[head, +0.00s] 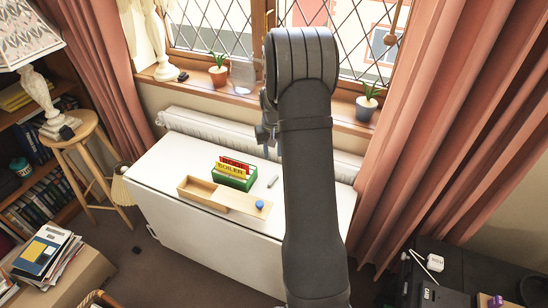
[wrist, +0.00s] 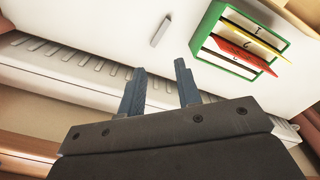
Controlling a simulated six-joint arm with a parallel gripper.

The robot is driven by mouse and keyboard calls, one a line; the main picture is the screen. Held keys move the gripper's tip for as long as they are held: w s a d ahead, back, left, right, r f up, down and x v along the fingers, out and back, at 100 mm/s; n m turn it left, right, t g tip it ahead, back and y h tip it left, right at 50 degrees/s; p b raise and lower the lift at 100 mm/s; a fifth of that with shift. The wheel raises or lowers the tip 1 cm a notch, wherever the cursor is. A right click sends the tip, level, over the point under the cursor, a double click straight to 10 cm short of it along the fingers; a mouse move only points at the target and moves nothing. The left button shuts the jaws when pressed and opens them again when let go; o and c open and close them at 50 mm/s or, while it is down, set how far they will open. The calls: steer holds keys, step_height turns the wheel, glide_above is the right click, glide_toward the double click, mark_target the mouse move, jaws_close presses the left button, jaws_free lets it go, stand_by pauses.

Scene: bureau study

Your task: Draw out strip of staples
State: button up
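A small grey bar (head: 272,181), which may be the strip of staples, lies on the white table right of the green card box. It also shows in the wrist view (wrist: 161,30), beyond my fingertips and apart from them. A pale wooden box (head: 203,193) lies on the table, its left part open and its lid (head: 243,204) with a blue knob (head: 260,204) at the right. I cannot make out its contents. My gripper (wrist: 160,78) is open, with nothing between its fingers. In the head view my gripper (head: 265,136) is partly hidden by my arm, near the table's window edge.
A green box (head: 236,180) with red and yellow cards stands behind the wooden box. A white radiator (head: 200,128) runs behind the table (head: 165,170). Potted plants (head: 218,74) stand on the window sill. The table's left part is clear.

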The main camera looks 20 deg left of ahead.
steer(key=shift+f+m, duration=2.35)
steer(key=shift+f, duration=0.85)
steer(key=shift+f+m, duration=2.35)
steer(key=shift+f, duration=0.8)
steer(key=shift+c, duration=0.2)
jaws_close()
steer(key=shift+r, duration=0.1)
steer(key=shift+r, duration=2.9)
